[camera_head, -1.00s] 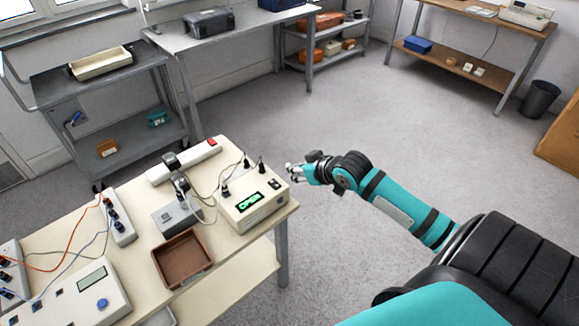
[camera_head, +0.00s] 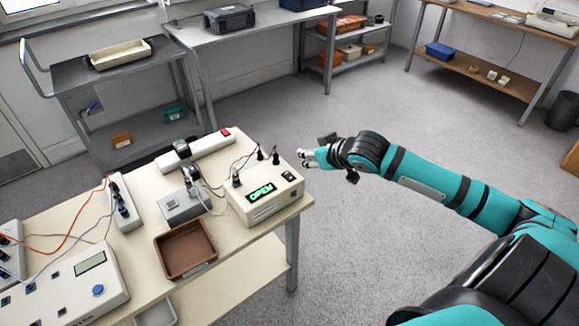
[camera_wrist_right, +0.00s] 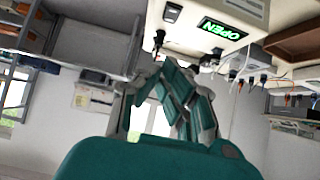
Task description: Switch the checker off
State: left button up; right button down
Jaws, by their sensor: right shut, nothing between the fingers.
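The checker is a cream box (camera_head: 264,205) at the right end of the bench, with a green lit display reading "OPEN". A black rocker switch (camera_head: 288,176) sits on its top near the right corner. In the right wrist view the checker (camera_wrist_right: 245,12) appears inverted at the top, with its display and the dark switch (camera_wrist_right: 172,12). My right gripper (camera_head: 304,158) is shut and empty, just beyond the checker's right end, apart from it. In the wrist view its fingers (camera_wrist_right: 165,95) are close together. My left gripper is not in view.
Black plugs and cables stand at the checker's back edge. A power strip (camera_head: 195,152) with a red switch, a small grey box (camera_head: 184,207), a brown tray (camera_head: 186,273) and a white meter box (camera_head: 70,290) share the bench (camera_head: 140,252). The floor right of the bench is clear.

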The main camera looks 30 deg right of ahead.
send_over(289, 175)
jog(key=f, duration=0.3)
jog(key=s+f, duration=0.1)
jog(key=f, duration=0.1)
jog(key=shift+d+p, duration=0.1)
jog(key=shift+p, duration=0.2)
jog(key=f, duration=0.1)
jog(key=w+f, duration=0.1)
jog(key=f, duration=0.1)
jog(key=shift+f, duration=0.85)
jog(key=shift+w+f+p, duration=0.1)
jog(key=shift+f+p, duration=0.05)
jog(key=shift+p, duration=0.25)
